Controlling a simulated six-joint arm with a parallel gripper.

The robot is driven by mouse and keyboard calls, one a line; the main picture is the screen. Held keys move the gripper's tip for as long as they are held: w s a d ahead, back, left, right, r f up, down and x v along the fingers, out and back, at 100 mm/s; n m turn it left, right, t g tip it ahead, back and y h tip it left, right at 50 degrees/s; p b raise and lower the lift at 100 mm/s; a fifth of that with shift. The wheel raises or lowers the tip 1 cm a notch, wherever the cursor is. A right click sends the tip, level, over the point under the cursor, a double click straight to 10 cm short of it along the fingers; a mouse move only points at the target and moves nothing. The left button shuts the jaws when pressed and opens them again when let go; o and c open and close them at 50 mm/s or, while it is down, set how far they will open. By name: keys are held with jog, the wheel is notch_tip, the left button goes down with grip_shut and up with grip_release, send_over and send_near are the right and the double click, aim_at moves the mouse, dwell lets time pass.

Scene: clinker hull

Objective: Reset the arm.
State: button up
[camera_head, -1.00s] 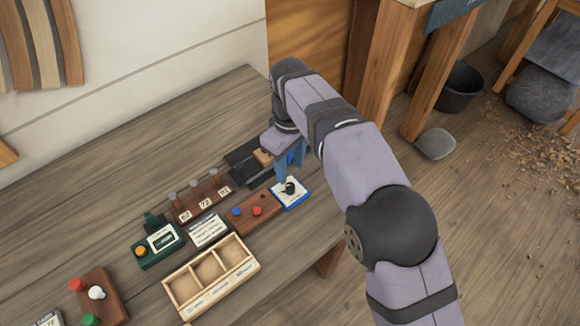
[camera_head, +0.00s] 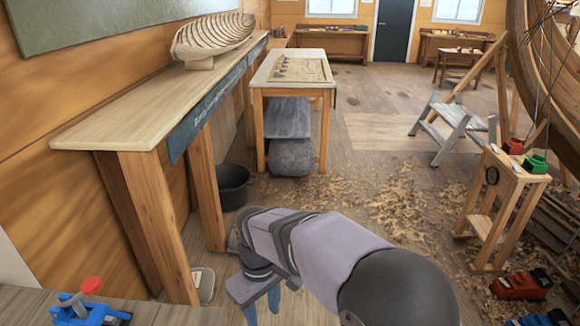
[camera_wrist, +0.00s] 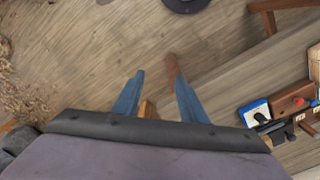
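My gripper (camera_head: 262,308) shows low in the head view, with blue fingers pointing down, its lower part cut off by the frame edge. In the wrist view my gripper (camera_wrist: 160,82) has its two blue fingers spread apart over the plank floor. A small piece of wood (camera_wrist: 147,108) shows between the finger bases; I cannot tell whether it is near them or far below. No object is clearly held. The workbench (camera_wrist: 222,92) lies to the right of the fingers, with a blue-edged white plate (camera_wrist: 255,112) and a brown block with knobs (camera_wrist: 290,102).
A long wooden shelf table (camera_head: 130,108) with a boat model (camera_head: 212,36) runs along the left wall. A black bucket (camera_head: 233,187) stands under it. Open floor with shavings (camera_head: 390,200) lies ahead.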

jog(key=s+d+f+m, duration=0.2)
jog(key=s+d+m, duration=0.2)
jog(key=d, duration=0.7)
jog(key=s+d+f+m, duration=0.2)
jog(key=s+d+m, duration=0.3)
jog(key=s+d, duration=0.3)
jog(key=d, duration=0.4)
jog(key=shift+s+f+m, duration=0.15)
jog(key=shift+f+m, duration=0.15)
